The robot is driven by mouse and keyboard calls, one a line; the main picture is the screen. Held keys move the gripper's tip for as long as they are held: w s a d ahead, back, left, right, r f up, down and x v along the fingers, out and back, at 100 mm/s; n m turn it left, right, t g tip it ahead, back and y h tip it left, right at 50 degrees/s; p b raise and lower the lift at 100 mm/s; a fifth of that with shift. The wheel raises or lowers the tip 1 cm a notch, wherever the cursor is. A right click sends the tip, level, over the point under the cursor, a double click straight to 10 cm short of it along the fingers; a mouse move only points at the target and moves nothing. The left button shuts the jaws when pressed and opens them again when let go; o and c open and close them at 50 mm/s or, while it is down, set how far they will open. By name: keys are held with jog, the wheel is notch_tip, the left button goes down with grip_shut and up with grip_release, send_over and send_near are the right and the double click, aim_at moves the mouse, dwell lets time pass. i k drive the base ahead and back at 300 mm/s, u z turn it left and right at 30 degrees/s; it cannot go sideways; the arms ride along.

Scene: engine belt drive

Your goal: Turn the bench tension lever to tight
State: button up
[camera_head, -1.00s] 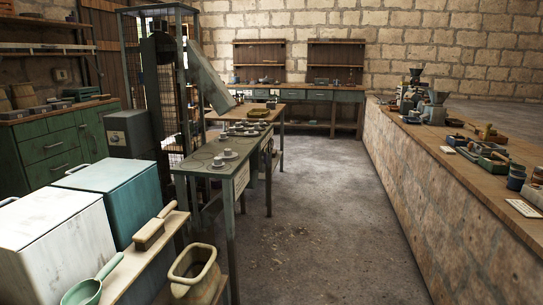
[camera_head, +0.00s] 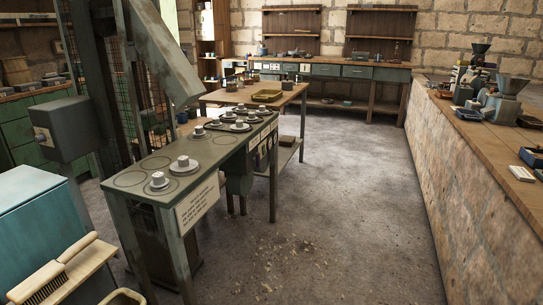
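A narrow green metal bench (camera_head: 143,198) stands left of centre, running away from me. Its near top has ring marks and pale discs with small white knobs, such as the near one (camera_head: 158,180); several more sit on the darker far part. A placard (camera_head: 197,203) with text too small to read hangs on its right side. I cannot make out a tension lever for certain in this view, nor its setting. My gripper is not in view.
A tall machine with a slanted grey chute (camera_head: 160,60) and a grey box (camera_head: 66,128) stands left of the bench. A teal chest (camera_head: 40,215) and brush (camera_head: 52,270) are near left. A long stone counter (camera_head: 428,150) bounds the right.

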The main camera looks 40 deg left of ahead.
aim_at(257, 160)
jog(key=u, duration=0.6)
jog(key=i, duration=3.15)
jog(key=u, duration=3.45)
